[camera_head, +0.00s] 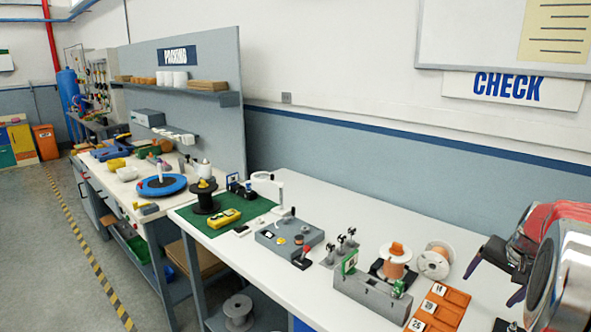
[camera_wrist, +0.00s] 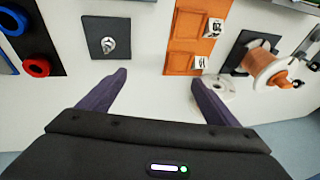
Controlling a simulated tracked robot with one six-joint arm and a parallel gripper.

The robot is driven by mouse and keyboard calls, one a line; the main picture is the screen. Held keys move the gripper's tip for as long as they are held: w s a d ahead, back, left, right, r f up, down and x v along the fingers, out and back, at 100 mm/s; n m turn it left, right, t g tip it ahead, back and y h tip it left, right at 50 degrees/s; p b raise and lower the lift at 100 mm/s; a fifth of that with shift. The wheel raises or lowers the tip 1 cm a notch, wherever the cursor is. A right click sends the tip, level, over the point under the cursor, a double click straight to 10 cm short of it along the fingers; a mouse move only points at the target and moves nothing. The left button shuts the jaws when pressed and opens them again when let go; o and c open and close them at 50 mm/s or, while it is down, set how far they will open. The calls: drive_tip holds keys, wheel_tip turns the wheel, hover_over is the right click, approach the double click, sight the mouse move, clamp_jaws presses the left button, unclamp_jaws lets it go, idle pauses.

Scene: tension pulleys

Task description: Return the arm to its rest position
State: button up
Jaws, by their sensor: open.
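My gripper (camera_head: 489,290) is at the right edge of the head view, raised above the right end of the white bench (camera_head: 350,215). The red and grey parts of my arm fill that corner. In the wrist view my gripper (camera_wrist: 160,78) shows two dark purple fingers spread wide apart. It is open, with nothing between the fingers but bare white bench top. An orange tray with numbered tags (camera_head: 440,306) lies left of the gripper in the head view. The tray also shows beyond the fingers in the wrist view (camera_wrist: 185,62).
A copper-wound spool (camera_head: 397,262) and a pale spool (camera_head: 435,262) stand near the tray, beside a grey fixture (camera_head: 365,292). The wrist view shows a dark square plate with a metal knob (camera_wrist: 107,38) and a red ring (camera_wrist: 36,68). The back of the bench is clear.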

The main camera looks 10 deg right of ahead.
drive_tip(key=s+a+r+n, duration=0.2)
drive_tip(key=s+a, duration=0.4)
drive_tip(key=a, duration=0.8)
drive_tip(key=s+a+r+n+t, duration=0.1)
drive_tip(key=s+a+n, duration=0.4)
drive_tip(key=a, duration=1)
drive_tip(key=s+a+r+n+y, duration=0.1)
drive_tip(key=s+a+r+n, duration=0.2)
drive_tip(key=s+a, duration=0.4)
drive_tip(key=a+n, duration=0.1)
drive_tip(key=a, duration=0.7)
drive_tip(key=shift+s+a+r+t, duration=0.15)
drive_tip(key=shift+s+r+t, duration=0.05)
drive_tip(key=shift+r+t, duration=0.1)
